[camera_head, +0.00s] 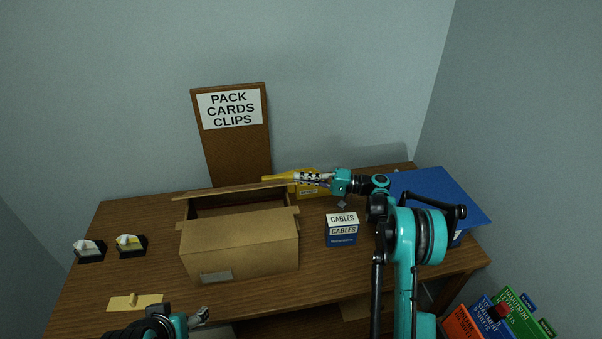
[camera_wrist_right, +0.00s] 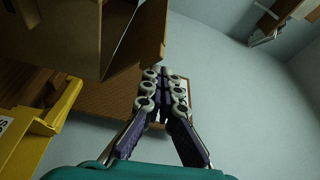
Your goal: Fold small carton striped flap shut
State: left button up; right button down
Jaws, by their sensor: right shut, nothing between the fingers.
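A brown carton (camera_head: 240,247) stands in the middle of the desk, its top open. A long rear flap (camera_head: 232,191) stands out along its back edge. I can make out no clear stripes on a flap. My right gripper (camera_head: 302,178) reaches in from the right, behind the carton's back right corner, above a yellow box (camera_head: 308,194). In the right wrist view its fingers (camera_wrist_right: 164,88) are together and empty, close to the edge of a brown flap (camera_wrist_right: 146,40). Whether they touch it is unclear. My left gripper (camera_head: 200,316) is low at the front, partly cut off.
A blue-and-white CABLES box (camera_head: 342,238) stands right of the carton. A blue panel (camera_head: 440,193) is at the far right. Two small dark holders (camera_head: 90,258) (camera_head: 131,253) and a tan plate (camera_head: 135,302) lie left. A corkboard sign (camera_head: 238,154) stands behind.

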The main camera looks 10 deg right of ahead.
jog(key=shift+s+f+b, duration=0.45)
jog(key=shift+s+f, duration=0.15)
jog(key=shift+f, duration=0.35)
jog(key=shift+s+f+b, duration=0.45)
jog(key=shift+s+f, duration=0.15)
jog(key=shift+f, duration=0.35)
